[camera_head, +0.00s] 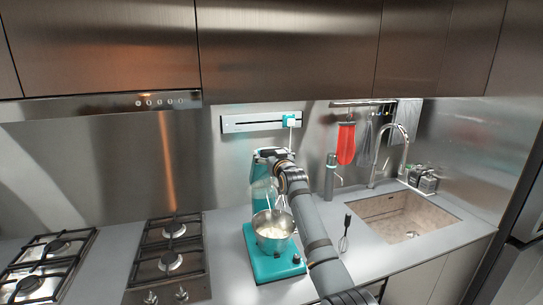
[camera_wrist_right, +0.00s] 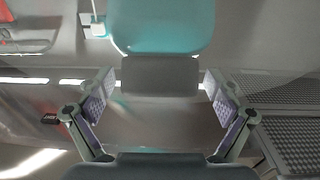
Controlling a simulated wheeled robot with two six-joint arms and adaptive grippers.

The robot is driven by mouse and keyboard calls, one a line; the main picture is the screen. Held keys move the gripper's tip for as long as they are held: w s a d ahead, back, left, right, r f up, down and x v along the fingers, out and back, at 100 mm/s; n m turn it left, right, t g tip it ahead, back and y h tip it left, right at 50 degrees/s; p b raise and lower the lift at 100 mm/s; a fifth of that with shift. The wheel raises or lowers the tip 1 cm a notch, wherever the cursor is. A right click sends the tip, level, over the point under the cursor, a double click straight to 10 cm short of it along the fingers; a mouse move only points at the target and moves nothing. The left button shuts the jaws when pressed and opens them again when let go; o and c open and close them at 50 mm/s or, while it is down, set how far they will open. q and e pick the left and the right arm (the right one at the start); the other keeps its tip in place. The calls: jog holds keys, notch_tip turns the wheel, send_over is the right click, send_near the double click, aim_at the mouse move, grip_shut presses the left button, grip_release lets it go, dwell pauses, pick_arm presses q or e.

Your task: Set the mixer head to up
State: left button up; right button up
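The teal stand mixer (camera_head: 277,268) stands on the counter in the middle of the head view. A metal bowl (camera_head: 273,238) sits on its base. Its upper part (camera_head: 262,155) is partly covered by my right arm, so the tilt of the mixer head is hard to tell. My right gripper (camera_head: 277,167) is at this upper part, mostly hidden behind my wrist. In the right wrist view, its two fingers (camera_wrist_right: 158,82) are spread wide apart, with a rounded teal part of the mixer (camera_wrist_right: 163,25) just beyond them. My left gripper is not in view.
Gas burners (camera_head: 170,262) are on the left. A sink (camera_head: 405,215) with a faucet is on the right. A whisk-like tool (camera_head: 344,240) and a grey bottle (camera_head: 331,175) stand right of the mixer. A red mitt (camera_head: 346,144) hangs behind.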

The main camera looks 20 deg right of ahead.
jog(key=shift+f, duration=0.15)
jog(key=shift+s, duration=0.15)
jog(key=s, duration=1.1)
jog(key=shift+s, duration=0.35)
